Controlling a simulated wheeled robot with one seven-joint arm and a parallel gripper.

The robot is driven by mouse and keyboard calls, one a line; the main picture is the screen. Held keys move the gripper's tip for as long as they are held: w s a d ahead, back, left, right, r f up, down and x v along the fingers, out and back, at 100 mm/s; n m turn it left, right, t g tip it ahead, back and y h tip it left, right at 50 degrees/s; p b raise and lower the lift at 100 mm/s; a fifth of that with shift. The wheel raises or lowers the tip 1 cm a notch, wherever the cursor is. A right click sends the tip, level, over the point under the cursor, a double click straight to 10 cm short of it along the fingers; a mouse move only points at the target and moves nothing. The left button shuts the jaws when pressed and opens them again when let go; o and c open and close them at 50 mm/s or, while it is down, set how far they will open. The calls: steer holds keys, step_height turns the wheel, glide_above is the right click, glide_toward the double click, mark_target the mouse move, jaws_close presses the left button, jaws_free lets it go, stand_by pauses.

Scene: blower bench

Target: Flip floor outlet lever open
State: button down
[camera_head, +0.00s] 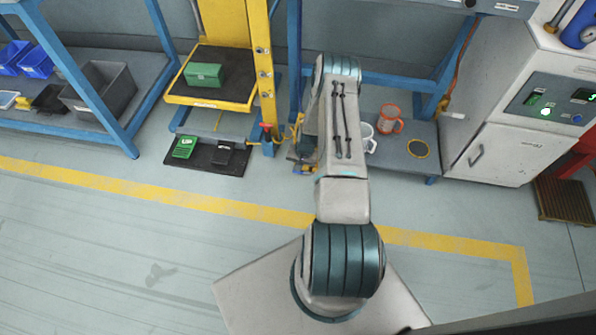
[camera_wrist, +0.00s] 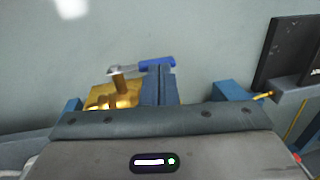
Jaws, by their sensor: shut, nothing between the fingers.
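In the wrist view, a brass outlet valve (camera_wrist: 112,95) stands left of my gripper's fingers. Its lever (camera_wrist: 157,62) has a silver end over the brass stem and a blue grip that reaches right, roughly level. My gripper (camera_wrist: 159,72) is shut and empty. Its fingertips are right at the blue grip in the picture; I cannot tell whether they touch it. The lower part of the valve is hidden by my gripper. In the head view, my arm hides most of this spot, and small brass and blue parts (camera_head: 306,169) show low beside it.
A yellow lift stand (camera_head: 210,101) with a green box is left of my arm, with a red-handled blue post (camera_head: 268,147) beside it. A low grey platform (camera_head: 405,160) with mugs is to the right, near a white cabinet (camera_head: 500,150). The front floor is clear.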

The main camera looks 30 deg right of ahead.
steer(key=shift+w+a, duration=0.2)
steer(key=shift+a, duration=0.2)
steer(key=shift+a, duration=0.1)
steer(key=shift+r, duration=0.15)
steer(key=shift+d+r+p, duration=0.2)
steer(key=shift+r+p, duration=0.45)
steer(key=shift+r, duration=0.25)
step_height(320, 180, up, 13)
steer(key=p, duration=0.5)
steer(key=shift+r, duration=0.2)
steer(key=shift+r, duration=0.1)
